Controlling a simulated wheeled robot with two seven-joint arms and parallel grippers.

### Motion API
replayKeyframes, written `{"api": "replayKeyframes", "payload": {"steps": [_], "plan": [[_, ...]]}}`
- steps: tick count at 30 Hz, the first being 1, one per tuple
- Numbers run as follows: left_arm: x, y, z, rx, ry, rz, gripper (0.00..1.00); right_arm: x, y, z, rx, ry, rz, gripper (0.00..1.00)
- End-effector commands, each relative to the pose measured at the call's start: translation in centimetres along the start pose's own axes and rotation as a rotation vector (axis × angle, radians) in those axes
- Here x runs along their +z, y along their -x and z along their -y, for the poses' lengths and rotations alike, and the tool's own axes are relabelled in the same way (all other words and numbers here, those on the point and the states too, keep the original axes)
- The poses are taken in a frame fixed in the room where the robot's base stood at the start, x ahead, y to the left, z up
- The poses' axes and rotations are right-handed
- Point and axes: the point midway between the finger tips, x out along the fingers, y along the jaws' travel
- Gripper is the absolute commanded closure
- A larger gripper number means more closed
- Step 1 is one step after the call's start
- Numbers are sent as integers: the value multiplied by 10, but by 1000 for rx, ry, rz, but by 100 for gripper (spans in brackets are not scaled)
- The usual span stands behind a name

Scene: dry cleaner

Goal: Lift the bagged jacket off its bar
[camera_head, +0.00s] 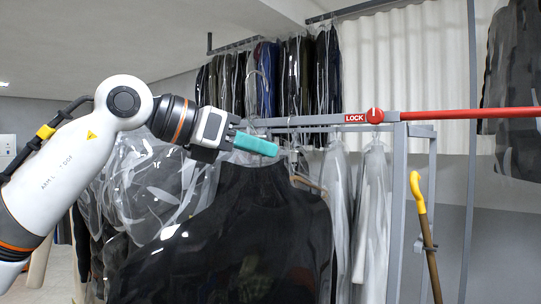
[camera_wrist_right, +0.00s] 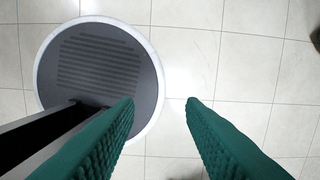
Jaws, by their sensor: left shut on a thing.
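The bagged jacket (camera_head: 235,240) is black under clear shiny plastic and hangs upright in the head view's lower middle. My left gripper (camera_head: 257,144), with teal fingers, is shut at the top of the jacket, just above its collar. The fingers hide the exact grip on the hanger. The grey bar (camera_head: 315,120) runs just above and behind the fingers.
A red locking bar (camera_head: 460,114) with a LOCK label extends right from the grey rack. White bagged garments (camera_head: 372,210) hang right of the jacket, clear-bagged ones (camera_head: 150,180) left. A yellow-handled cane (camera_head: 424,225) hangs at the right. More dark garments (camera_head: 300,75) hang behind.

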Motion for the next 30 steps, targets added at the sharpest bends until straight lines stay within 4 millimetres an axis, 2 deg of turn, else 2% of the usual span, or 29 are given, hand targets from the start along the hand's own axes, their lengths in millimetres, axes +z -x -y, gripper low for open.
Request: {"api": "replayKeyframes", "payload": {"steps": [3, 15, 24, 30], "plan": [[6, 16, -7, -2, -3, -7, 100, 0, -13, 2, -2, 1, 1, 64], [20, 64, -28, -3, -2, -7, 100, -2, -38, 9, -11, 3, 1, 64], [30, 99, -43, -2, -2, -7, 100, -3, -53, 12, -14, 2, 2, 64], [34, 114, -50, -1, -1, -5, 100, -3, -58, 12, -15, 1, 2, 64]]}}
